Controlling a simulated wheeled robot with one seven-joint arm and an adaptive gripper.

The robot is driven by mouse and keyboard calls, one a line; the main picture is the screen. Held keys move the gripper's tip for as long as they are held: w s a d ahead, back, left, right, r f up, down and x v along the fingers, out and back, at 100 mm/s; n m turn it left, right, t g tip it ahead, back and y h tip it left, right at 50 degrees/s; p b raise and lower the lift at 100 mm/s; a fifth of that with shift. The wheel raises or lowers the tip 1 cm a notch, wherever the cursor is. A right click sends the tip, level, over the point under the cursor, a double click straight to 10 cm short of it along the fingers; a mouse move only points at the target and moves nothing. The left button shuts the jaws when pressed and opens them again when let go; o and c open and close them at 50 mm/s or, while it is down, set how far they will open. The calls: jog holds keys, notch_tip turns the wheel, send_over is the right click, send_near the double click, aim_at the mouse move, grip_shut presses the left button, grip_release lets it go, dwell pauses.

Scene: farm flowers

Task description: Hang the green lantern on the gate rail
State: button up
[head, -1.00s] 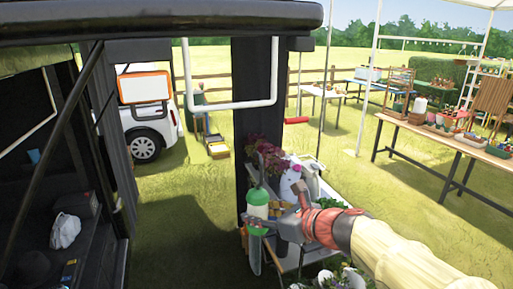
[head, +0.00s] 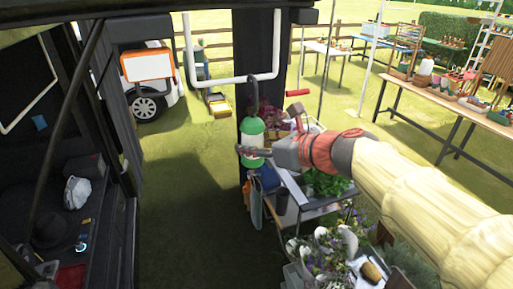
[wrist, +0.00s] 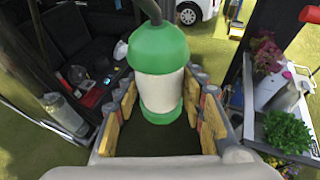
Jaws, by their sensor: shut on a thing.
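The green lantern (head: 253,131) has a green top and base with a pale middle, and a dark handle above. My gripper (head: 254,152) is shut around its body and holds it upright in the air. In the wrist view the lantern (wrist: 160,88) stands between the two padded fingers of my gripper (wrist: 160,108), and its handle runs out of the top edge. A white U-shaped rail (head: 225,80) hangs above the lantern in the head view. The handle's top reaches close to the rail's right end; I cannot tell whether they touch.
A dark post (head: 265,60) stands behind the lantern. A stand with potted plants (head: 325,184) is below my arm. A dark stall (head: 75,160) fills the left. A long wooden table (head: 450,105) is at the right. Grass between stall and post is clear.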

jog(key=w+a+f+b, duration=0.1)
jog(key=w, duration=0.5)
jog(key=w+a+f, duration=0.2)
jog(key=w, duration=0.4)
jog(key=shift+w+a+b, duration=0.3)
jog(key=shift+b, duration=0.1)
dwell(0.8)
jog(key=shift+f, duration=0.35)
dwell(1.0)
jog(key=o, duration=1.5)
jog(key=shift+c, duration=0.2)
jog(key=shift+o, duration=0.2)
jog(key=shift+o, duration=1.2)
jog(key=shift+s+d+f+b, duration=0.25)
jog(key=shift+s+d+b, duration=0.2)
jog(key=shift+s+d, duration=1.2)
jog(key=shift+s+d+f+b, duration=0.2)
jog(key=shift+s+d+b, duration=0.3)
jog(key=shift+s+d, duration=1.15)
jog(key=shift+s+d+f+b, duration=0.35)
jog(key=shift+s+d, duration=0.75)
jog(key=shift+s, duration=1.05)
